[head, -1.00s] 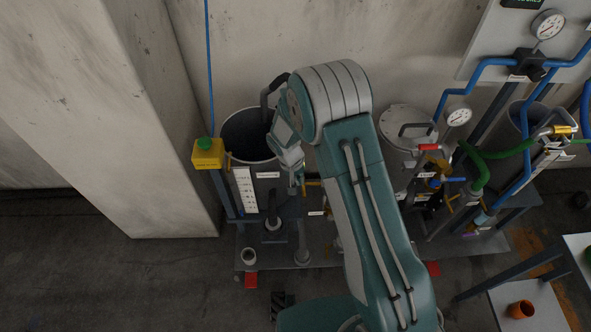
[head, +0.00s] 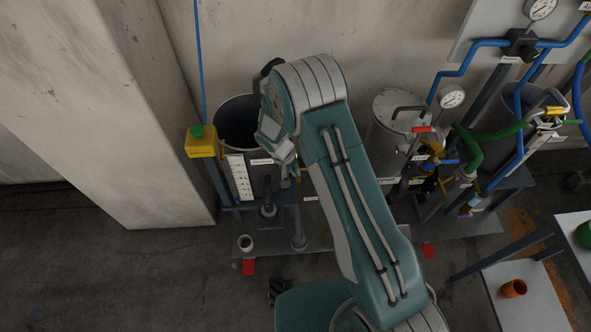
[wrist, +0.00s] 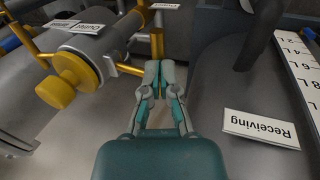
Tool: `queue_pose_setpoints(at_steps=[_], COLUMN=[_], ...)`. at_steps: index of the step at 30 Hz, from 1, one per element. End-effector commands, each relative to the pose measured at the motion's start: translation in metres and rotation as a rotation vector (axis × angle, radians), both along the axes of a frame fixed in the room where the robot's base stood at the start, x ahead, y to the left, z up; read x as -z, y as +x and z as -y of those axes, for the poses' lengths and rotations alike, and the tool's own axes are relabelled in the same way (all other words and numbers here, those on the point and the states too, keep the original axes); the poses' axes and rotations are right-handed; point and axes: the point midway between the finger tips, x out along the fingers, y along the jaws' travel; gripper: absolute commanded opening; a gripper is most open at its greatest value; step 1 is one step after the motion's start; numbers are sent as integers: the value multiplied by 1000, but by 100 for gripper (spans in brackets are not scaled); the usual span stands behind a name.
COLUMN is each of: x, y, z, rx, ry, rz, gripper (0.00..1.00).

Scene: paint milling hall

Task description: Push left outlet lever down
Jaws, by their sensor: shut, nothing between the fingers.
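My gripper (wrist: 160,80) is shut and empty in the wrist view, its fingertips close to a yellow bar (wrist: 157,35) that I take for the outlet lever; I cannot tell whether they touch. Another yellow arm (wrist: 128,67) runs from a grey pipe fitting towards the fingertips. A yellow round knob (wrist: 62,82) sits at the fitting's end, beside an upside-down outlet label (wrist: 88,24). In the head view, my gripper (head: 292,176) is low at the right side of the receiving vessel (head: 238,140); the lever is mostly hidden there.
A yellow box with a green button (head: 201,142) stands left of the vessel. A lidded tank (head: 400,112) with a red-handled valve (head: 424,129) is to the right. Green hoses and blue pipes crowd the far right. An orange cup (head: 514,288) stands on a pale table.

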Motion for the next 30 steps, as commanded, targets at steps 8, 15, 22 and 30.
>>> queue_pose_setpoints(at_steps=[8, 15, 22, 30], x=[10, 26, 44, 64], y=[0, -1, -1, -1], z=[-3, -8, -8, -2], rx=[0, -6, -4, -3], ry=[-166, -246, -468, -722], rz=[-1, -2, -1, -1], gripper=[0, 0, 0, 0])
